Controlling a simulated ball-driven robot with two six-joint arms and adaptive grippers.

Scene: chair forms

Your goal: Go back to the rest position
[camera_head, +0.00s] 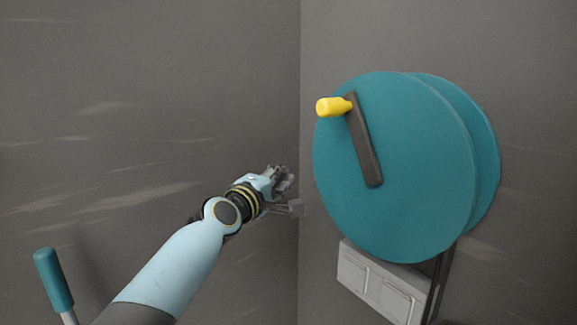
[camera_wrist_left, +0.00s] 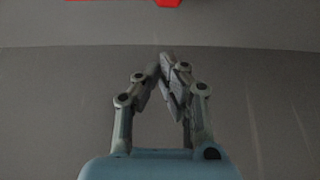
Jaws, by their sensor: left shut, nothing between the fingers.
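My left gripper (camera_head: 287,183) reaches in from the bottom left of the head view, in front of the grey wall and left of the teal reel. In the left wrist view its two fingers (camera_wrist_left: 163,75) come together at the tips, shut with nothing between them. It is apart from the reel. My right gripper is in neither view.
A large teal reel (camera_head: 410,190) with a dark crank arm (camera_head: 366,145) and yellow knob (camera_head: 333,106) stands at the right. A pale grey box (camera_head: 375,285) sits below it. A teal handle (camera_head: 53,279) rises at the lower left. A red thing (camera_wrist_left: 150,3) edges into the wrist view.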

